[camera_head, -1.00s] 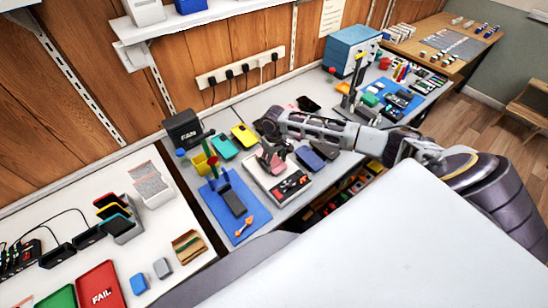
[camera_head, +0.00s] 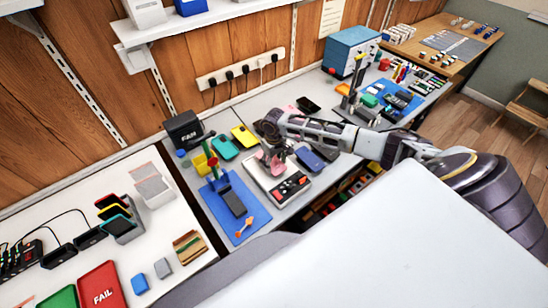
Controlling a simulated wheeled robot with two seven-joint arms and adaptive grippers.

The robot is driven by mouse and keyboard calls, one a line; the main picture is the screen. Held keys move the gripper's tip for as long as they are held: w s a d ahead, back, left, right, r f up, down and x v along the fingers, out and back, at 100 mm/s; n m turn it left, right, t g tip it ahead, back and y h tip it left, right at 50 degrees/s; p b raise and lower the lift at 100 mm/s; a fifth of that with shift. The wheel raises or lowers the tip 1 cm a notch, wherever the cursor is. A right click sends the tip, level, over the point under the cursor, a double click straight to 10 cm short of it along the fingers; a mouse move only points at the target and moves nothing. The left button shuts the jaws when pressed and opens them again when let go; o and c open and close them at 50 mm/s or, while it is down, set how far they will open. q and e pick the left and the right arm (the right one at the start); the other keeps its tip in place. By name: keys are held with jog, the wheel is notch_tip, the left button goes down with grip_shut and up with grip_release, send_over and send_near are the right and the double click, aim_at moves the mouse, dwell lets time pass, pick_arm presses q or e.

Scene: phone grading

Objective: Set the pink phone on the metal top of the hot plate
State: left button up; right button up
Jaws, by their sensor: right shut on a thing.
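The hot plate (camera_head: 258,176) stands on the grey bench, with a pale metal top and a dark control strip with red parts on its near side. My right gripper (camera_head: 275,154) is over the far part of the metal top, shut on the pink phone (camera_head: 275,164). The phone is tilted and partly hidden by the fingers. I cannot tell whether its lower edge touches the metal top. My left gripper is not in view.
A blue mat (camera_head: 256,217) with a dark phone lies left of the hot plate. Teal (camera_head: 224,148) and yellow (camera_head: 243,136) phones lie behind it. A dark blue phone (camera_head: 309,158) lies close on its right. A black FAN box (camera_head: 183,130) stands at the back left.

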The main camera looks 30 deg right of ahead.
jog(key=shift+f+p, duration=0.1)
jog(key=shift+p, duration=0.4)
dwell(0.7)
dwell(0.3)
jog(key=o, duration=1.2)
jog(key=shift+o, duration=1.4)
jog(key=shift+r+p, duration=0.45)
jog(key=shift+r, duration=0.15)
notch_tip(320, 180, up, 7)
dwell(0.7)
